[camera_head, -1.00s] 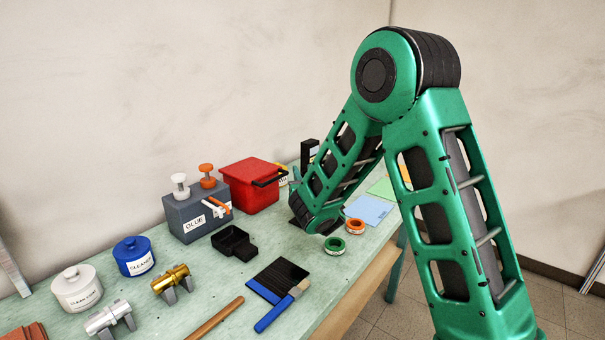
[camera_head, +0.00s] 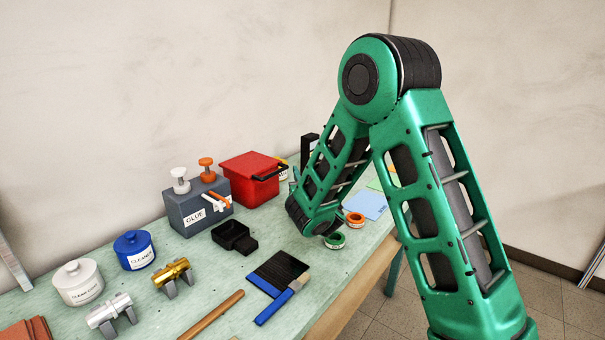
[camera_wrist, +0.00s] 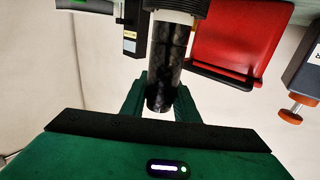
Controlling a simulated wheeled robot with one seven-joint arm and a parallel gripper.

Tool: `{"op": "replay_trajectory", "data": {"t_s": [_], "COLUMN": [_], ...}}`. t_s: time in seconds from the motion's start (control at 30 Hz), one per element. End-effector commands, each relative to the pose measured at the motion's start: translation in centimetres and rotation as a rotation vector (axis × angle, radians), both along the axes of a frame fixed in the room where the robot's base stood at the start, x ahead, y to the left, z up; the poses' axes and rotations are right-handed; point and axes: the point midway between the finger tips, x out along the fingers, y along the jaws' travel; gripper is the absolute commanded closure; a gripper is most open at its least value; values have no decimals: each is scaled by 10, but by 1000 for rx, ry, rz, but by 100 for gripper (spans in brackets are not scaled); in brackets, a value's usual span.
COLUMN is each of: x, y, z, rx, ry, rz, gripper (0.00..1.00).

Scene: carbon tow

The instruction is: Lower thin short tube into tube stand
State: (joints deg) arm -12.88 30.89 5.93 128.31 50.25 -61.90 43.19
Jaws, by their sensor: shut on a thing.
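In the wrist view, my gripper (camera_wrist: 160,100) has its green fingers shut on a black, mottled tube (camera_wrist: 167,62), the thin short tube. The tube's near end shows between the fingers. Its far end meets a dark ribbed round piece (camera_wrist: 178,6); I cannot tell whether it is inside it or only in front of it. Which piece is the tube stand is not clear. In the head view my arm hides the gripper and the tube.
A red bin (camera_head: 247,180) stands near the back, left of my arm; it also shows in the wrist view (camera_wrist: 232,40). A dark upright piece (camera_head: 309,150) is behind my forearm. Green (camera_head: 335,241) and orange (camera_head: 354,219) tape rolls lie close to my arm. A glue box (camera_head: 195,205) stands left.

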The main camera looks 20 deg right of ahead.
Motion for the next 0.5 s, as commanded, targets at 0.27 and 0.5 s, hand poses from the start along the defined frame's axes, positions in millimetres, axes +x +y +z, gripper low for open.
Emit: {"op": "replay_trajectory", "data": {"t_s": [0.27, 0.5], "x": [0, 0], "y": [0, 0], "z": [-6, -11], "rx": [-1, -2], "ry": [0, 0], "rz": [0, 1], "gripper": [95, 95]}}
